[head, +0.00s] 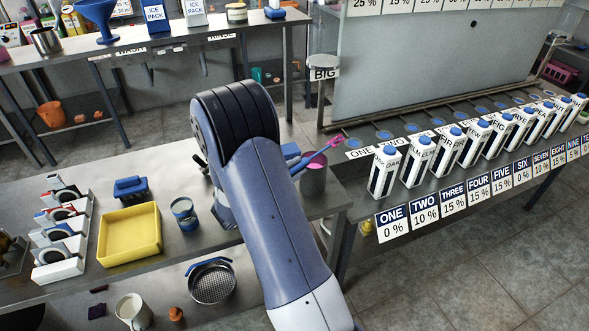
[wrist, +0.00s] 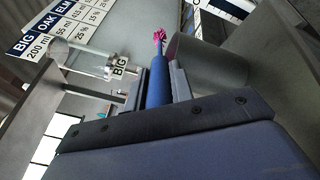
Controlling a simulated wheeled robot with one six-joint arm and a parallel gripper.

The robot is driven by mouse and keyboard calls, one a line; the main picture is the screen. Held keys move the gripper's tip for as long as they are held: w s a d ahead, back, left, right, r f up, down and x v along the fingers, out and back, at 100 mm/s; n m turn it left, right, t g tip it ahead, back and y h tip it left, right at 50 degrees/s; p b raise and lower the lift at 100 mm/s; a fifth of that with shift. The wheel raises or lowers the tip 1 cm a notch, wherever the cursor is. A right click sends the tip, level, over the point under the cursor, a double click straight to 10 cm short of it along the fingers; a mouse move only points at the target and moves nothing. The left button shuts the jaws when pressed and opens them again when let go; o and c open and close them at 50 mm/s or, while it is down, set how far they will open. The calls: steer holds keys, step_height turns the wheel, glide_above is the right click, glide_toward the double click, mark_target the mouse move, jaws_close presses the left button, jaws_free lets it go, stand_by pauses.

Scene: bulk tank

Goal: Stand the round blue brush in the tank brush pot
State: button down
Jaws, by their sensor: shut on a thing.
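My gripper (head: 294,161) is shut on the blue handle of the round blue brush (head: 313,157), whose bristle end is pink. The brush is tilted in the head view, with its pink end up and to the right. In the wrist view my gripper (wrist: 158,90) has a finger on each side of the handle, and the brush (wrist: 158,75) points away. A grey pot with a pinkish inside (head: 314,184) stands near the right end of the steel table. The brush passes above or in front of its mouth; it also shows in the wrist view (wrist: 208,66), right beside the brush.
A row of white cartons (head: 383,172) with number cards stands on the bench to the right. A yellow tray (head: 131,234), a blue block brush (head: 131,188) and a blue-banded jar (head: 184,214) sit left of my arm. A glass jar labelled BIG (head: 323,68) is behind.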

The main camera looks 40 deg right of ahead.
steer(key=shift+f, duration=0.3)
steer(key=c, duration=1.2)
jaws_free()
steer(key=shift+c, duration=0.2)
steer(key=shift+r, duration=0.1)
steer(key=shift+r+p, duration=0.55)
steer(key=shift+p, duration=0.1)
steer(key=s+a+b, duration=0.2)
steer(key=a, duration=1)
steer(key=shift+d+f, duration=0.1)
steer(key=shift+d, duration=0.05)
steer(key=d, duration=0.4)
steer(key=w+d+p, duration=0.1)
steer(key=d, duration=0.2)
steer(key=w+d, duration=0.1)
steer(key=d, duration=0.3)
steer(key=shift+d+f, duration=0.1)
steer(key=shift+d, duration=0.25)
steer(key=shift+f, duration=0.25)
